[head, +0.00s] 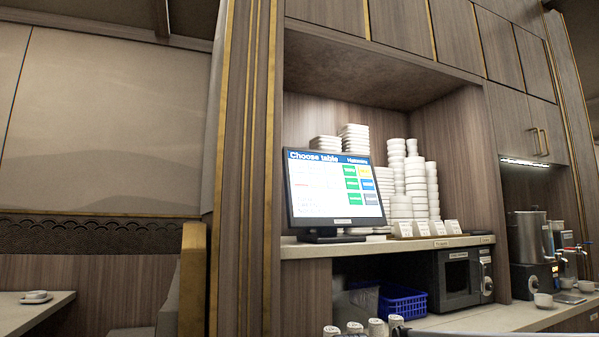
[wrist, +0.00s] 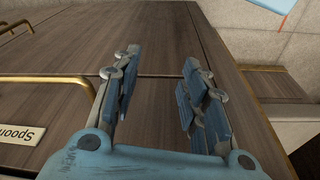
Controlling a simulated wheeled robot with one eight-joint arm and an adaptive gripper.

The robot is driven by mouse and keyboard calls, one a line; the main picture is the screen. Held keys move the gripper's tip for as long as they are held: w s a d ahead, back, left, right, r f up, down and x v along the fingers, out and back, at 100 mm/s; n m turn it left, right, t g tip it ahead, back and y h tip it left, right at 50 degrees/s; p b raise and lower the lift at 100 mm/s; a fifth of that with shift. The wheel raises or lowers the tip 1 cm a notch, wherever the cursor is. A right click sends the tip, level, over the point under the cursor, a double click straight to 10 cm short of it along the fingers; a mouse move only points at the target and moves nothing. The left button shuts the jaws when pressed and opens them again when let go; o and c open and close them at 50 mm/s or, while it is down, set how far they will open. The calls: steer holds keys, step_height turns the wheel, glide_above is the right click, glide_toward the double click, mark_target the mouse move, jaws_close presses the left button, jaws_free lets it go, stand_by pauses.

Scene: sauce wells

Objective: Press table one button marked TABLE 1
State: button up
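A black-framed screen (head: 333,190) stands on a shelf in the head view, headed "Choose table". It shows green buttons (head: 351,184) in a column, with yellow, blue and grey ones to their right. The button labels are too small to read, so I cannot tell which is TABLE 1. My gripper (wrist: 160,75) shows in the wrist view with its two blue-grey fingers apart and nothing between them. It is in front of wooden cabinet fronts, and the screen is not visible there. My gripper is not clearly visible in the head view.
Stacks of white bowls (head: 415,185) stand right of the screen on the shelf (head: 300,250). Below are a blue basket (head: 403,303) and a microwave (head: 460,278). A steel pot (head: 527,238) stands at right. Brass handles (wrist: 45,82) and a "Spoon" label (wrist: 20,134) show in the wrist view.

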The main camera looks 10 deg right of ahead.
steer(key=shift+c, duration=0.6)
jaws_close()
stand_by(0.8)
